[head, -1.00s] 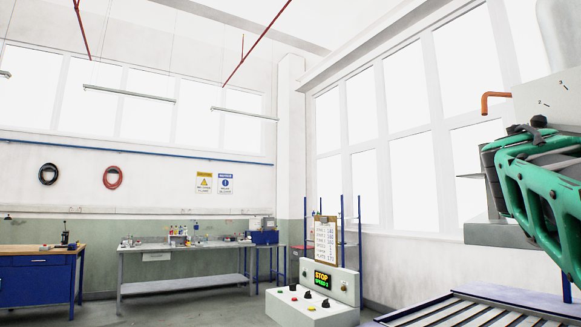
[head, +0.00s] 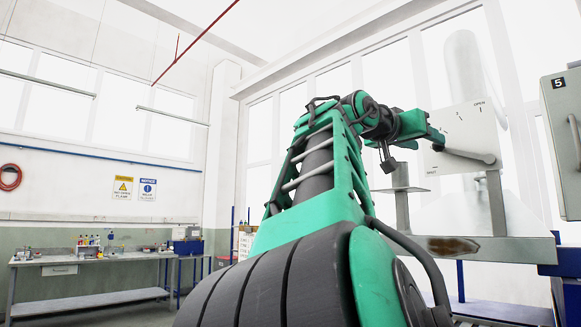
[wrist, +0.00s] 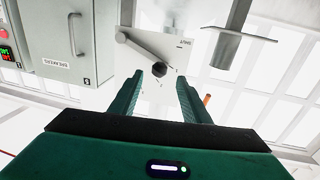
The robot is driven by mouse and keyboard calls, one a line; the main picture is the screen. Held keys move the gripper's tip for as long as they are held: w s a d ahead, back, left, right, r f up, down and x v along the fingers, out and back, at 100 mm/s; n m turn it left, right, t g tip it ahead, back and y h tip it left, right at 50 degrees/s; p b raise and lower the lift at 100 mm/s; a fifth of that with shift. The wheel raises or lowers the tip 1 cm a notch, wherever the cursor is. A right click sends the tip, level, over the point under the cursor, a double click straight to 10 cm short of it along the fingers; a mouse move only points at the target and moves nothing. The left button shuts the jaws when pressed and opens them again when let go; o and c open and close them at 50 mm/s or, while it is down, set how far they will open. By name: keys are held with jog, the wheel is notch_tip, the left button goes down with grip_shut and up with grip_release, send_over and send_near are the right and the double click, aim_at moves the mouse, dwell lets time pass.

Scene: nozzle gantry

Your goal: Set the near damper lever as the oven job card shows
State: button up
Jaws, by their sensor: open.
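The damper plate (head: 462,128) is a pale panel at the right of the head view, marked OPEN at its upper right and SHUT at its lower left. Its grey lever (head: 470,156) runs left from its pivot, nearer SHUT than OPEN. In the wrist view the plate (wrist: 170,48) appears upside down, and the lever (wrist: 138,50) ends in a black knob (wrist: 160,69). My gripper (head: 438,137) is open at the lever's free end. In the wrist view the knob shows between my fingertips (wrist: 160,77); contact cannot be told. The job card (head: 245,243) is mostly behind my arm and unreadable.
A grey cabinet (head: 565,140) marked 5 stands right of the plate; its handle (wrist: 75,35) shows in the wrist view. A grey beam (head: 475,248) runs below the lever. An orange rod (wrist: 207,99) lies beyond my right finger. A workbench (head: 90,258) stands far left.

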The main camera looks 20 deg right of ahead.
aim_at(435, 145)
jog(key=x, duration=0.8)
jog(key=shift+d, duration=0.25)
jog(key=shift+a, duration=0.1)
grip_shut()
